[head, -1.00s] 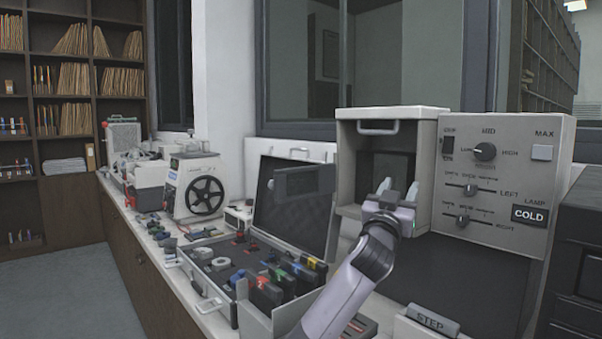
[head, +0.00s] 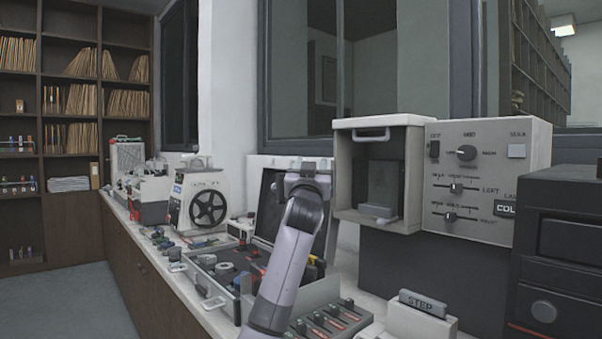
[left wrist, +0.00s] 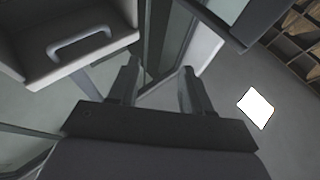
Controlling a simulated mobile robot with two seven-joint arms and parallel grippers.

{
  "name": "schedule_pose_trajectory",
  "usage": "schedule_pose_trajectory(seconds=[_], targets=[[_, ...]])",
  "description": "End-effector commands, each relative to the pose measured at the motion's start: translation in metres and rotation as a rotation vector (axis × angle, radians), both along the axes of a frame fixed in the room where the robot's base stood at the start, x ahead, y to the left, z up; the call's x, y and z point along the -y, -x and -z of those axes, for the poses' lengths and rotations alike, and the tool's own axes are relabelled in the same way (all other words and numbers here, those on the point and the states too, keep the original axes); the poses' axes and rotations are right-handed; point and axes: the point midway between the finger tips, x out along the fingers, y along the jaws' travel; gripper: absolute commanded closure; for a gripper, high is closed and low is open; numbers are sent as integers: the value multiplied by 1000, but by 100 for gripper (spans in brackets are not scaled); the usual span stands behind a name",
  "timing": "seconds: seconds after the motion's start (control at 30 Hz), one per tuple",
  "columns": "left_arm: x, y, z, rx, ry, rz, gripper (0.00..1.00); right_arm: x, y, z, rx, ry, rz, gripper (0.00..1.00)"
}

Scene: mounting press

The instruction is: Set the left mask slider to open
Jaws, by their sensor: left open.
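The left mask slider (head: 456,188) is a small dark knob on a horizontal slot, beside the word LEFT on the pale press panel (head: 533,150). It sits near the middle of its slot; the small scale marks are too blurred to read. A similar right slider (head: 450,216) lies below it. My left gripper (head: 306,168) is raised in front of the open case lid, left of the press chamber and well apart from the sliders. In the left wrist view its two fingers (left wrist: 158,88) are spread with nothing between them. My right gripper is out of view.
The open press chamber (head: 343,185) with its top handle juts out left of the panel. A STEP block (head: 424,303) stands below it. The open case (head: 205,285) and a tray of small levers (head: 355,312) fill the counter near my arm.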

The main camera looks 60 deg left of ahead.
Motion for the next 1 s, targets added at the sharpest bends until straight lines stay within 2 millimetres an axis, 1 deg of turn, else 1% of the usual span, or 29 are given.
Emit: schedule_pose_trajectory(seconds=[0.03,0.1,0.33,0.83,1.0], targets=[[-6,6,1,3,5,-13,51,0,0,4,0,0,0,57],[-11,12,-1,3,9,-28,51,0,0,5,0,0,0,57],[-18,22,-4,7,15,-47,51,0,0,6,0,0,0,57],[-18,21,-4,6,15,-46,51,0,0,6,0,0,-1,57],[-13,10,0,1,13,-29,51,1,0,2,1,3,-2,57]])
